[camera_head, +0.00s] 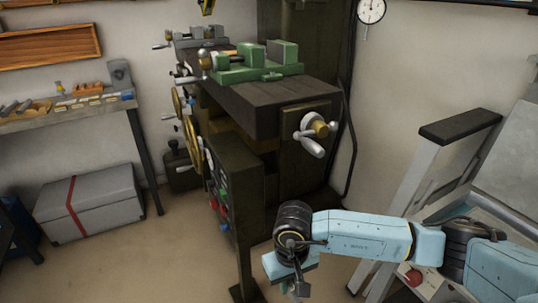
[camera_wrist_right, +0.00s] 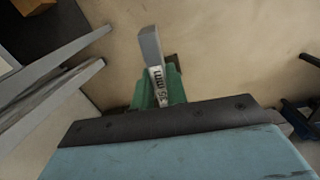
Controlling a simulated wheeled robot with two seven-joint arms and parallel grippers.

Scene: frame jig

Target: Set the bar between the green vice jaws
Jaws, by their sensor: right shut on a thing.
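The green vice (camera_head: 250,70) sits on top of the dark machine table, with two green jaw blocks and a gap between them. My right gripper (camera_head: 298,280) hangs low in front of the machine, well below the vice and apart from it. It is shut on a grey bar (camera_wrist_right: 150,45), which has a pale label with dark "mm" lettering. In the right wrist view, green finger parts (camera_wrist_right: 172,85) flank the bar, and floor shows behind it. The head view shows little of the bar. My left gripper is not in view.
The machine table (camera_head: 275,100) has a crank handle (camera_head: 314,133) at its front. A grey stepladder-like frame (camera_head: 430,180) stands at the right. A grey chest (camera_head: 90,203) lies under a workbench (camera_head: 70,112) at the left. The floor between is clear.

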